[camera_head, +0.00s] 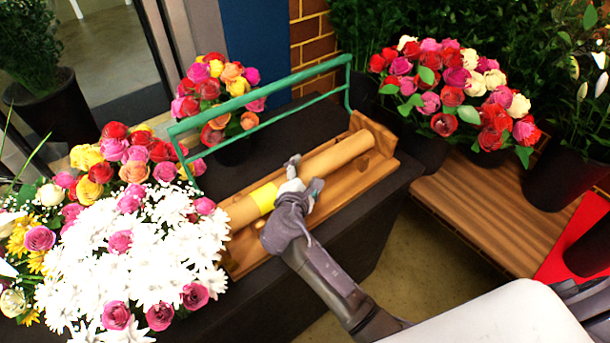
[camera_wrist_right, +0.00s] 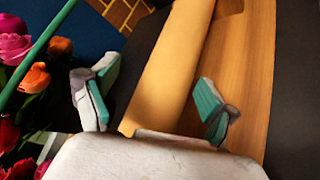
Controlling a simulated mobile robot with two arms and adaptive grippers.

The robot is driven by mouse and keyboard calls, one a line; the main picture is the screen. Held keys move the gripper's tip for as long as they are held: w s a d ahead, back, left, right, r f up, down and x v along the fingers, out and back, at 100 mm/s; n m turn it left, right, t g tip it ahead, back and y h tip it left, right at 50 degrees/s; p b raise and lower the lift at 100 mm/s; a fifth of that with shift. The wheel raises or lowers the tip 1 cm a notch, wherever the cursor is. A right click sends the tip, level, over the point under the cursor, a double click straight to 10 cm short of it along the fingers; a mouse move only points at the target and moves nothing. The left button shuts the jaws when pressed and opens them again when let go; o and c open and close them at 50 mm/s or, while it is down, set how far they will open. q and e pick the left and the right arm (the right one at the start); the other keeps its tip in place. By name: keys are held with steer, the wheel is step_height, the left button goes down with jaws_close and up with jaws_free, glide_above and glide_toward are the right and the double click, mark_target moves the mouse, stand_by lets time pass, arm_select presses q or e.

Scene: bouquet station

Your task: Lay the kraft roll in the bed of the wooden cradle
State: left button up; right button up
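The kraft roll (camera_head: 338,157), a long tan tube with a yellow band (camera_head: 264,197), lies lengthwise along the wooden cradle (camera_head: 352,188). It appears to rest in the bed, but the contact beneath is hidden. Its left end is near the white flowers. My right gripper (camera_head: 303,185) is over the roll, just right of the yellow band. In the right wrist view its two teal-padded fingers (camera_wrist_right: 151,103) are spread apart, with the roll (camera_wrist_right: 178,65) running between and beyond them and the cradle's wood (camera_wrist_right: 245,80) on the right. My left gripper is not in view.
A green rail frame (camera_head: 262,97) stands behind the cradle on the dark counter (camera_head: 385,205). White flowers (camera_head: 140,255) and mixed roses (camera_head: 215,85) crowd the left and back. More roses (camera_head: 455,85) stand at right by a slatted wooden bench (camera_head: 490,215).

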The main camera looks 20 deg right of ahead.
steer(key=shift+s+f, duration=0.1)
steer(key=shift+f, duration=0.05)
steer(key=v, duration=1.2)
steer(key=s+d+f+m+g, duration=0.1)
steer(key=f, duration=0.1)
steer(key=s+d+f+m+g, duration=0.1)
steer(key=s+d+m, duration=0.1)
steer(key=shift+d+f+y, duration=0.2)
steer(key=shift+f+y, duration=0.2)
steer(key=s+d+f+m+g+y, duration=0.3)
steer(key=s+m, duration=0.4)
steer(key=s, duration=0.2)
steer(key=s+d+f+m+g+y, duration=0.2)
steer(key=s+d+m+g+y, duration=0.15)
steer(key=s+m, duration=0.45)
steer(key=s+a+f+n+g+b, duration=0.1)
steer(key=s+f+g+b, duration=0.15)
steer(key=f, duration=2.65)
steer(key=s+d+f, duration=0.2)
steer(key=s+f, duration=1.4)
steer(key=s, duration=0.1)
steer(key=shift+d+f+n, duration=0.25)
steer(key=shift+d+n, duration=0.05)
steer(key=shift+d, duration=0.1)
